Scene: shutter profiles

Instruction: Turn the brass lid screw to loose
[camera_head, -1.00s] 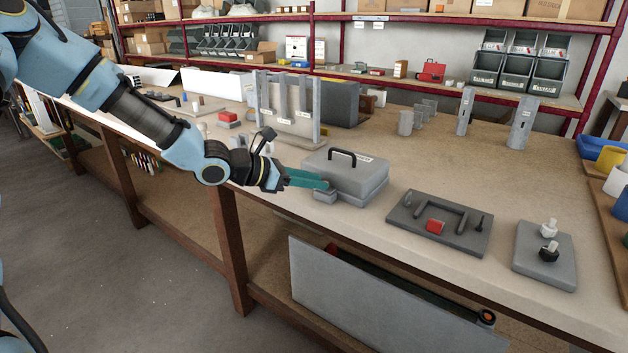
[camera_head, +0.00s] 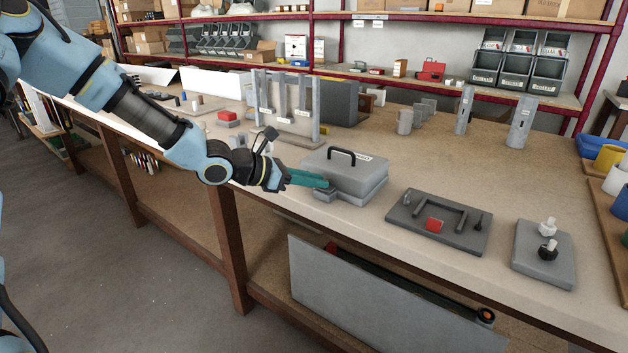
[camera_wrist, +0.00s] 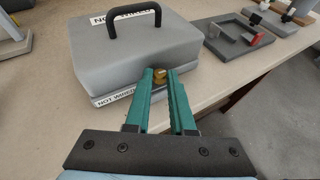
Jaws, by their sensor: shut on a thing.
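The brass lid screw (camera_wrist: 160,76) shows in the wrist view at the front of the grey lidded box (camera_wrist: 120,60), between the tips of my green fingers. My gripper (camera_wrist: 160,85) is shut on the screw. In the head view, my gripper (camera_head: 322,182) reaches from the left to the near left side of the grey box (camera_head: 350,176), which has a black handle (camera_head: 342,153) on its lid. The screw is hidden there by my fingers. The lid lies down on the box. I cannot tell from the picture how tight the screw is.
A dark plate with a red block (camera_head: 434,225) lies to the right of the box. A grey plate with a white knob and a black knob (camera_head: 548,250) lies further right. A panel rack (camera_head: 287,110) stands behind my gripper. The bench's front edge is close below the box.

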